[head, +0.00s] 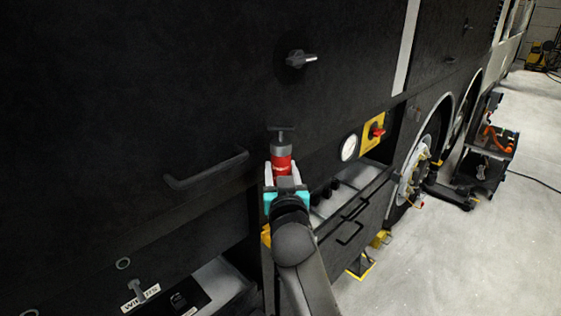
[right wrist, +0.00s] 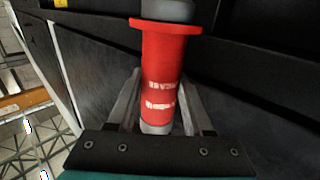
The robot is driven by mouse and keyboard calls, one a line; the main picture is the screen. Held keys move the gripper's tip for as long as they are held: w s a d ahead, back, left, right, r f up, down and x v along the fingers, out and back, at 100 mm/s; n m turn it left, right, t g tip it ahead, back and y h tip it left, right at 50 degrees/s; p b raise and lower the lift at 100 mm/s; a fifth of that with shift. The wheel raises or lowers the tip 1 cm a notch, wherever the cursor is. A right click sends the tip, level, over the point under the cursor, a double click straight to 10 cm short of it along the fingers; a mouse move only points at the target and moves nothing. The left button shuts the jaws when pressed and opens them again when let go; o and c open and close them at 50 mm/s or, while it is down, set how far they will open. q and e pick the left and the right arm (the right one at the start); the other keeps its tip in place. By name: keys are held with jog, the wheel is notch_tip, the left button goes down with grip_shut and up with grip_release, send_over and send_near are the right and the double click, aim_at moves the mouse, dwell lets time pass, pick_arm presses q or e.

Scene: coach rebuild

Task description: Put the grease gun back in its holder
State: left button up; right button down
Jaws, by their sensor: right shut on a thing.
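The grease gun (head: 281,161) has a red barrel with pale lettering and a grey top with a dark crosspiece. It stands roughly upright in front of the dark coach side. My right gripper (head: 282,178) is shut on its barrel, one finger on each side. The right wrist view shows the red barrel (right wrist: 162,75) between the two grey fingers, with a grey part above its red collar. I cannot pick out the holder with certainty. My left gripper is not in view.
A black handle (head: 207,171) and a dark knob (head: 298,59) stick out from the coach panel near the gun. Right of it are a round white gauge (head: 349,147) and a red switch on a yellow plate (head: 375,131). An open compartment lies below.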

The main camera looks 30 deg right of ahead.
jog(key=shift+f+b, duration=0.65)
jog(key=shift+b, duration=0.1)
jog(key=shift+w+f+b, duration=0.2)
jog(key=shift+f+b, duration=0.4)
jog(key=shift+f, duration=0.1)
jog(key=shift+f+b, duration=0.75)
jog(key=shift+b, duration=0.05)
jog(key=shift+s+f, duration=0.1)
jog(key=shift+f, duration=0.1)
jog(key=shift+f, duration=0.1)
jog(key=shift+f+b, duration=1.8)
jog(key=shift+f, duration=0.35)
jog(key=shift+f+b, duration=1.05)
jog(key=shift+f, duration=0.4)
dwell(1.2)
